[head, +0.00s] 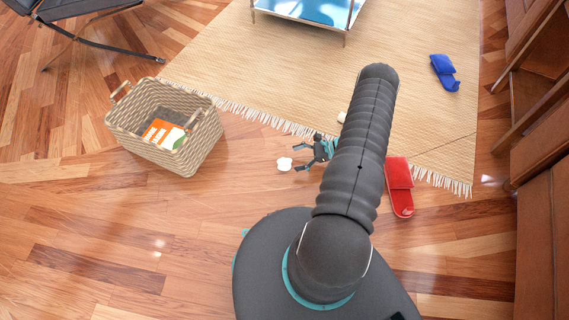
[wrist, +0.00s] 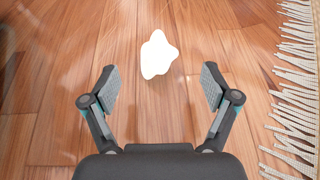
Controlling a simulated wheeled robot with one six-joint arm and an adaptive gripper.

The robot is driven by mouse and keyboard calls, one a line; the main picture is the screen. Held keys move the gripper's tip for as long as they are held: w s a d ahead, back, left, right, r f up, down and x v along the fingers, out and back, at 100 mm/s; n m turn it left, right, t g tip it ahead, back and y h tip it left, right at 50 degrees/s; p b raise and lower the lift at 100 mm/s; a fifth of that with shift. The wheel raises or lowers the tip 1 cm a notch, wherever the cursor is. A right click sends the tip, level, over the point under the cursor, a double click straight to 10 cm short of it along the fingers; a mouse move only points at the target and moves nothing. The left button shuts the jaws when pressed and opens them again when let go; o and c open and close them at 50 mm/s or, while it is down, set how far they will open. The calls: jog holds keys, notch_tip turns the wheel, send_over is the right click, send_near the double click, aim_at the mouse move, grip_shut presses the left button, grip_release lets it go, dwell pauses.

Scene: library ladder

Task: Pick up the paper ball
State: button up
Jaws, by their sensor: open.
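The white paper ball (head: 284,164) lies on the wooden floor in the head view, just off the rug's fringed edge. In the wrist view the paper ball (wrist: 157,54) is a bright, lumpy white shape ahead of the fingers and a little left of the midline between them. My gripper (head: 300,161) is open beside the ball, with its fingers pointing left toward it. In the wrist view my gripper (wrist: 159,88) shows both fingers spread, with bare floor between them. The ball appears to be beyond the fingertips, and I see no contact.
A wicker basket (head: 198,146) holding an orange-and-white item stands to the left. The fringed rug (head: 220,75) lies behind. Wooden shelving (head: 540,140) lines the right. Floor at front left is clear.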

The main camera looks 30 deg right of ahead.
aim_at(284, 163)
jog(key=shift+s+x, duration=0.15)
jog(key=shift+x, duration=1.35)
jog(key=shift+s+x, duration=0.2)
jog(key=shift+x, duration=1.3)
jog(key=shift+f, duration=0.2)
jog(key=c, duration=0.8)
